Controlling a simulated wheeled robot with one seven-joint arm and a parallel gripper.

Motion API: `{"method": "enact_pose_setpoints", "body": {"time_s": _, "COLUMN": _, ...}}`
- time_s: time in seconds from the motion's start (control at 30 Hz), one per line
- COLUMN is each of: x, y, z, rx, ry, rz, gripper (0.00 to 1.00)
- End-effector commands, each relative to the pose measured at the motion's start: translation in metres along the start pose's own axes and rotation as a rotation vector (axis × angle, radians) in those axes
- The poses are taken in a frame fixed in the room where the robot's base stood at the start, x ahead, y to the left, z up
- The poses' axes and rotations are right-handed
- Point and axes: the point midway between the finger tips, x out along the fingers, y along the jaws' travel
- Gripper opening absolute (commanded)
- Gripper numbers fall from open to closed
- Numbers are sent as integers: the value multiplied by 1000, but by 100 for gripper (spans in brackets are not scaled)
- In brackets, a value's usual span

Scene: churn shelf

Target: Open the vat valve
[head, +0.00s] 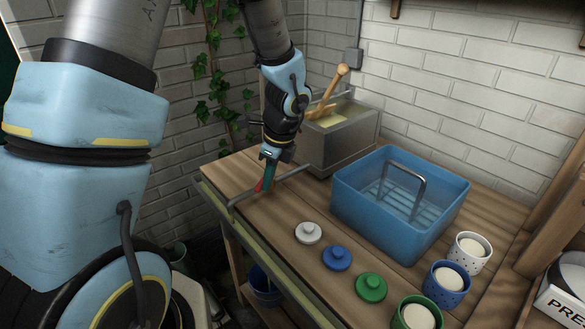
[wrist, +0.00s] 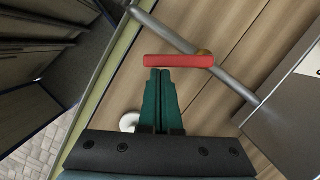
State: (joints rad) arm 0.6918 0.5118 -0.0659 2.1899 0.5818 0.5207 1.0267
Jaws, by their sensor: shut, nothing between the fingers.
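The vat (head: 340,137) is a grey metal box at the back of the bench, with pale yellow contents and a wooden-handled tool in it. A grey outlet pipe (head: 292,174) runs from it toward the bench's left edge; it also shows in the wrist view (wrist: 235,86). The red valve lever (wrist: 178,61) meets the pipe at a brass-coloured fitting and lies at an angle to the pipe. In the head view the lever (head: 259,186) is partly hidden by my gripper (head: 267,188). My teal fingers (wrist: 160,72) are shut and empty, with their tips right beside the lever; I cannot tell whether they touch.
A blue crate (head: 352,202) with a wire handle stands right of the vat. White (head: 308,232), blue (head: 337,257) and green (head: 371,287) lids lie in front of it. Filled cups (head: 446,281) stand at the right.

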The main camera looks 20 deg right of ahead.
Motion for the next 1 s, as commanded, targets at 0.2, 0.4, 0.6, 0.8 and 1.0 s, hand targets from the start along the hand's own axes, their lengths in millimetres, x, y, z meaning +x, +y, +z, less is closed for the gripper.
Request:
{"method": "enact_pose_setpoints", "body": {"time_s": 0.2, "x": 2, "y": 5, "z": 14, "rx": 189, "ry": 0, "rz": -46, "gripper": 0}}
{"method": "enact_pose_setpoints", "body": {"time_s": 0.4, "x": 4, "y": 7, "z": 24, "rx": 339, "ry": 0, "rz": -84, "gripper": 0}}
{"method": "enact_pose_setpoints", "body": {"time_s": 0.6, "x": 7, "y": 7, "z": 30, "rx": 404, "ry": 0, "rz": -100, "gripper": 0}}
{"method": "enact_pose_setpoints", "body": {"time_s": 0.8, "x": 8, "y": 6, "z": 34, "rx": 401, "ry": 0, "rz": -99, "gripper": 0}}
{"method": "enact_pose_setpoints", "body": {"time_s": 1.0, "x": 9, "y": 6, "z": 36, "rx": 400, "ry": 0, "rz": -99, "gripper": 0}}
